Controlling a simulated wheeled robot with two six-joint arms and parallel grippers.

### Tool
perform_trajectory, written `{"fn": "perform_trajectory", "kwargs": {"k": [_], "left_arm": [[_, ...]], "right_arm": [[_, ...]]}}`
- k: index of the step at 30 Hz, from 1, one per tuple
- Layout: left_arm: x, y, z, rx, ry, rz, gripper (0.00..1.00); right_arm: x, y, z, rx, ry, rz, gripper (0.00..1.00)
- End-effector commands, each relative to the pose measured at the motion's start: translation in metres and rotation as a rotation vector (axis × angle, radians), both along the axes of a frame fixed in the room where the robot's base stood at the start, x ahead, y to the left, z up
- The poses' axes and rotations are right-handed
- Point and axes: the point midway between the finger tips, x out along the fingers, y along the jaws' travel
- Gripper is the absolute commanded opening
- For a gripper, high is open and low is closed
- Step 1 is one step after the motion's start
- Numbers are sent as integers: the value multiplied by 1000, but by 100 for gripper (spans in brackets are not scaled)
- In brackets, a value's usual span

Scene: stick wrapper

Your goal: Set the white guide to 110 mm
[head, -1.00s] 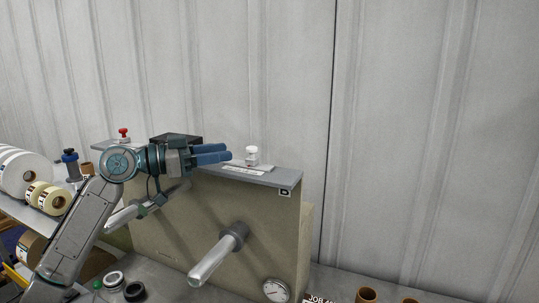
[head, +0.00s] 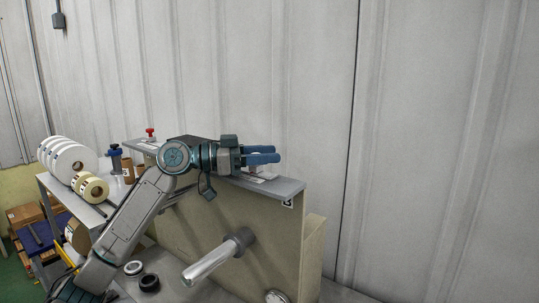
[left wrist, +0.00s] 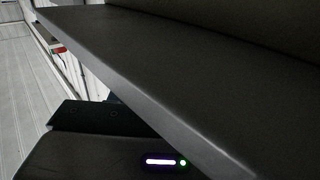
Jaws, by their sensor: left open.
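My left gripper (head: 262,155) is open, its two blue fingers pointing right over the top ledge (head: 288,187) of the beige machine. The white guide's knob is hidden in the head view, behind or between these fingers; I cannot tell which. A pale part (head: 266,175), which looks like the guide's base or scale, shows just below the fingers. No scale figures can be read. The left wrist view shows mostly dark surfaces, with no clear guide in it. My right gripper is not in view.
A red knob (head: 150,132) stands at the ledge's left end. A metal spindle (head: 212,263) juts from the machine's front. A grey wall is close behind the ledge.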

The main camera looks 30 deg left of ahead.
Motion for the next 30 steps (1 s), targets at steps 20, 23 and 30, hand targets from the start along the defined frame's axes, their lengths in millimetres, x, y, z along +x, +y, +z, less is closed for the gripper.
{"fn": "perform_trajectory", "kwargs": {"k": [20,23,30], "left_arm": [[2,13,-4,1,-2,4,0],[3,24,-4,1,-3,4,0],[3,30,1,0,-1,1,0]], "right_arm": [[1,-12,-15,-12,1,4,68],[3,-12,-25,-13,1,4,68],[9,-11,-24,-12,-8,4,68]]}}
